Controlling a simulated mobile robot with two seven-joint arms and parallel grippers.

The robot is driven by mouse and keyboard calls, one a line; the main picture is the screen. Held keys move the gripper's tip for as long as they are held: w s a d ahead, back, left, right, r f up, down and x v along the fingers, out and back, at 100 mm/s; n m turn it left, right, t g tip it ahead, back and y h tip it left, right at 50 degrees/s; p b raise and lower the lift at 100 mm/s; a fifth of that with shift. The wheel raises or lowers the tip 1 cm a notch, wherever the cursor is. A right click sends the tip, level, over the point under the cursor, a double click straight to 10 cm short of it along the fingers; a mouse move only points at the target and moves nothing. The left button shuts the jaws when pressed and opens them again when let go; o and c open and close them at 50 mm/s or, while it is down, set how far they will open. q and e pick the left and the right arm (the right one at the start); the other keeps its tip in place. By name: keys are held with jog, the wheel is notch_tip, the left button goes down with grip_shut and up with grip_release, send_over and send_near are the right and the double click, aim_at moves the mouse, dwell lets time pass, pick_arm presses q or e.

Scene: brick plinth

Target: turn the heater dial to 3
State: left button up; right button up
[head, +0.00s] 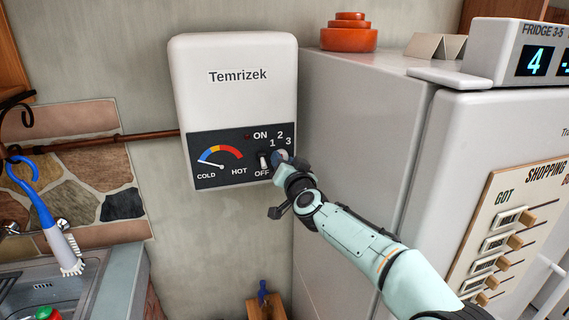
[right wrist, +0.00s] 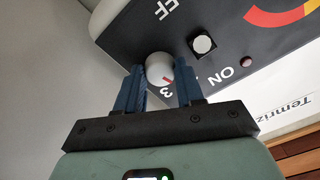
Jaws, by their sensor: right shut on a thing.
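The white Temrizek heater (head: 236,80) hangs on the wall, with a dark panel below. Its dial (head: 280,156) sits at the panel's right, under the numbers 1, 2 and 3, partly hidden by my right gripper (head: 285,172). In the right wrist view the round pale dial (right wrist: 158,68) lies between the two blue fingers of my right gripper (right wrist: 160,88), which is shut on it. A small red mark shows on the dial's lower edge, close to a digit that looks like 3; the exact setting is hard to tell. My left gripper is out of view.
A switch (head: 263,160) stands just left of the dial, between ON and OFF, near a dark red lamp (head: 248,136). The fridge (head: 365,130) stands close on the right. A sink with a blue brush (head: 45,215) is at the lower left.

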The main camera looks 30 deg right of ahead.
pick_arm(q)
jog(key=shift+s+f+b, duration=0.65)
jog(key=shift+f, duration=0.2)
pick_arm(e)
jog(key=m, duration=1.2)
jog(key=shift+r, duration=0.1)
jog(key=shift+a, duration=0.1)
jog(key=o, duration=0.8)
jog(key=shift+c, duration=0.2)
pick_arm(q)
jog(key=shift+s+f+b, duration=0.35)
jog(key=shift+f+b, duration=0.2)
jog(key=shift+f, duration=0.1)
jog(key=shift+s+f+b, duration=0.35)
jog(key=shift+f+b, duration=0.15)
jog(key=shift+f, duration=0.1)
pick_arm(e)
jog(key=v, duration=1.3)
jog(key=shift+s, duration=0.2)
